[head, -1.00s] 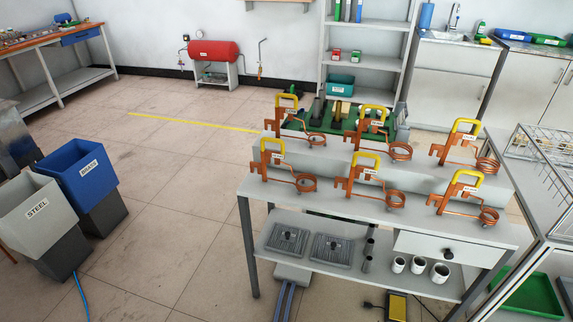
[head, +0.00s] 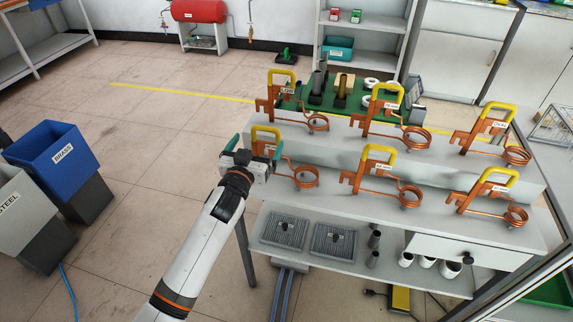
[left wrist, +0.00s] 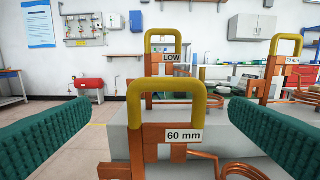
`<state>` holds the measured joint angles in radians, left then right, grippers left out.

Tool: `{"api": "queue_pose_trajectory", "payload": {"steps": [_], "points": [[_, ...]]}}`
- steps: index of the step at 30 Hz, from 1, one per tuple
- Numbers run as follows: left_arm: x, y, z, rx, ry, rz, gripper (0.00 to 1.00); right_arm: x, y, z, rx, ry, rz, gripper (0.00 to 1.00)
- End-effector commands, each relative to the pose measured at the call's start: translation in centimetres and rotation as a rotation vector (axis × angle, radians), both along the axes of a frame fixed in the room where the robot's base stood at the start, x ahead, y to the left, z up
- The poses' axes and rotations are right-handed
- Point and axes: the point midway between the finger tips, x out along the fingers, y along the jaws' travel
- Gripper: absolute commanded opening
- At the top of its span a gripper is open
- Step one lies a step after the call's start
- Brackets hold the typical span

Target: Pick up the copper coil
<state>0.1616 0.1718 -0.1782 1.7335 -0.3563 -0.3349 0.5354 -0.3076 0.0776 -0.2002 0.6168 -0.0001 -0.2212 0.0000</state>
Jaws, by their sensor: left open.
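Several copper coils with yellow handles stand in two rows on a grey stepped table. My left gripper (head: 254,150) is open at the front-left coil (head: 303,177). In the left wrist view the green finger pads (left wrist: 165,115) are wide apart on either side of that coil's yellow handle (left wrist: 167,85), without visible contact. Its label reads 60 mm (left wrist: 184,135). A coil labelled LOW (left wrist: 172,58) stands behind it. In the head view my gripper hides part of the front-left coil. Other coils are at front middle (head: 409,195), front right (head: 515,215) and in the back row (head: 317,122). My right gripper is not in view.
The back row stands on a raised step (head: 430,168). Below the tabletop are a drawer (head: 470,250) and a shelf with grey grates (head: 284,229) and white cups. A blue BRASS bin (head: 60,150) and a STEEL bin (head: 20,210) stand on the floor at left.

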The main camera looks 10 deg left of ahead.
Motion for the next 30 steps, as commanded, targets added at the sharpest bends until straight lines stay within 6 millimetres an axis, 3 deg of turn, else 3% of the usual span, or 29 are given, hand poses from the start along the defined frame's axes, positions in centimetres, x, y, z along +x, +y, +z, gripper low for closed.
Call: {"api": "queue_pose_trajectory", "payload": {"steps": [18,27,30], "points": [[6.9,-1.0,0.0,0.001,0.001,0.0,1.0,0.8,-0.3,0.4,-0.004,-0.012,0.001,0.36],[7.2,-1.0,0.0,0.0,0.001,0.0,1.0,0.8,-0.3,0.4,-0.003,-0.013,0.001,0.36],[7.2,-1.0,0.0,0.0,0.002,0.0,0.84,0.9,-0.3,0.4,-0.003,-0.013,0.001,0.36]]}}
